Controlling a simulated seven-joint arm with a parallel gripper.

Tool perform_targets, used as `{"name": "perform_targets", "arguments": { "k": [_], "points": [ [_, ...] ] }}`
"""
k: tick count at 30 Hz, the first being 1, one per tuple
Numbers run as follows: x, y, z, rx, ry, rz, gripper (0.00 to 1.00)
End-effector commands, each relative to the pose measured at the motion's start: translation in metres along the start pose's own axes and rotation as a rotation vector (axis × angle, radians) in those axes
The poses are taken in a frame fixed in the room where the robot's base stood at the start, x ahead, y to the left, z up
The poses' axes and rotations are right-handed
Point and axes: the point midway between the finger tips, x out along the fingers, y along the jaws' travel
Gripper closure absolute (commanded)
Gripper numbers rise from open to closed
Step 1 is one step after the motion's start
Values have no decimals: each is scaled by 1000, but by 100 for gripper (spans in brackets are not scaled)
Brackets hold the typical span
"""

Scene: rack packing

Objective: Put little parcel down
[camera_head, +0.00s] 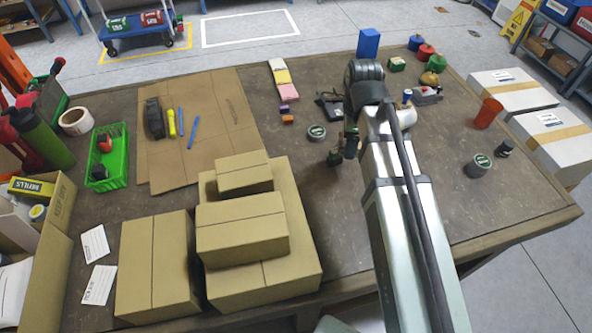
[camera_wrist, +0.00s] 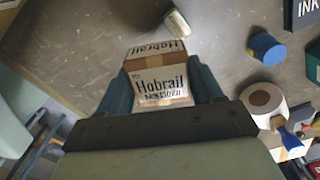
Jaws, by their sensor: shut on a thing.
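The little parcel (camera_wrist: 158,88) is a small brown box with white labels reading "Hobrail". It sits between the two dark fingers of my gripper (camera_wrist: 160,84), which is shut on it. In the head view my gripper (camera_head: 345,152) is over the middle of the brown table, right of the stacked cartons. The parcel is hard to make out there. I cannot tell whether its underside touches the table (camera_head: 345,225).
Stacked brown cartons (camera_head: 245,230) stand left of my arm. In the wrist view, a blue cylinder (camera_wrist: 267,48) and a white roll (camera_wrist: 263,100) are at the right. Bare tabletop lies between the cartons and my arm.

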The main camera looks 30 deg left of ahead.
Motion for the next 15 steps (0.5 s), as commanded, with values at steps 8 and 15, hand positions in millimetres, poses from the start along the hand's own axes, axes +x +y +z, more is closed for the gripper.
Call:
{"name": "perform_targets", "arguments": {
  "k": [8,15],
  "points": [
    [-1,2,83,-425,0,0,66],
    [-1,9,128,-670,0,0,66]
  ]
}}
